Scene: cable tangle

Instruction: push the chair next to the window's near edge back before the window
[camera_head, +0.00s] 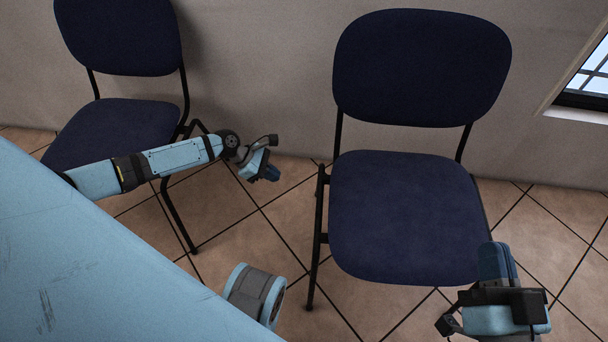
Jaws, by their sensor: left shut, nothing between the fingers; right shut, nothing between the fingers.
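A dark blue chair (408,215) with a black frame stands on the tiled floor with its back to the wall, just left of the window (588,80). The window is cut off at the right edge of the view. My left gripper (268,173) is shut and empty, in the gap between this chair and another one, apart from both. My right gripper (495,258) is shut and empty at the front right corner of the chair's seat. I cannot tell whether it touches the seat.
A second dark blue chair (119,42) stands at the left against the wall (254,70), partly behind my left arm. Tiled floor (220,240) is clear between the chairs. Floor right of the near chair, below the window, is also clear.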

